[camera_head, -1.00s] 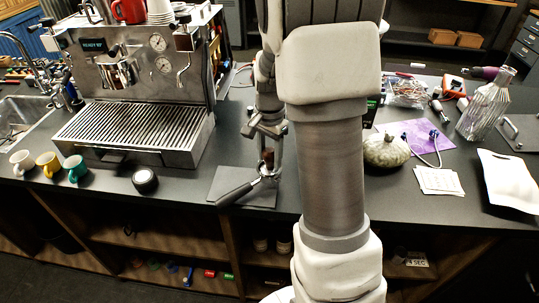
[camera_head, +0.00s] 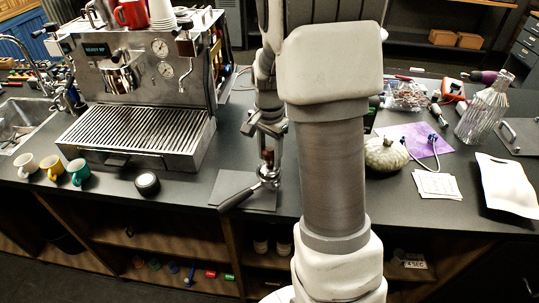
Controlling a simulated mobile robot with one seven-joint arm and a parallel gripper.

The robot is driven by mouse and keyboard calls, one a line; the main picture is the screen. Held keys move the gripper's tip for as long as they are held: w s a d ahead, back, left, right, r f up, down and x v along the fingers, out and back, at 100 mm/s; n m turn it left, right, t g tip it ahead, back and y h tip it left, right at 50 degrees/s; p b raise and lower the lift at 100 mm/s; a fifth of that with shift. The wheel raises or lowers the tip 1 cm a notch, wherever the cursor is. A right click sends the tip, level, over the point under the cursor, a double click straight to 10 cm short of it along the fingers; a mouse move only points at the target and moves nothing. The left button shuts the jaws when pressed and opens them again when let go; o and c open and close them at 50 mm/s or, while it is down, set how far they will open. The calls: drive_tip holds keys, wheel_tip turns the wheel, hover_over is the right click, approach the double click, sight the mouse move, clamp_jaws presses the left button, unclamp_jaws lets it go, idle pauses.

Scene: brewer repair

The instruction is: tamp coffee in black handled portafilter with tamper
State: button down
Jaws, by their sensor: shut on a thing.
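The black-handled portafilter (camera_head: 241,195) lies on a dark grey mat (camera_head: 229,184) on the counter, its handle pointing to the lower left. My gripper (camera_head: 267,147) points down above the portafilter's basket and is shut on the tamper (camera_head: 267,158), whose brownish handle shows between the fingers. The tamper's base is too small and too hidden to see clearly; I cannot tell whether it touches the coffee. The coffee in the basket is not visible. My arm covers the area to the right of the basket.
The espresso machine (camera_head: 150,85) stands to the left, with several small cups and a round black object (camera_head: 146,183) in front of it. To the right are a pale gourd-like object (camera_head: 386,154), white cards (camera_head: 437,185) and a glass bottle (camera_head: 483,108).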

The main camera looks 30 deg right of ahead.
drive_tip(key=shift+r+p, duration=2)
drive_tip(key=shift+r, duration=0.85)
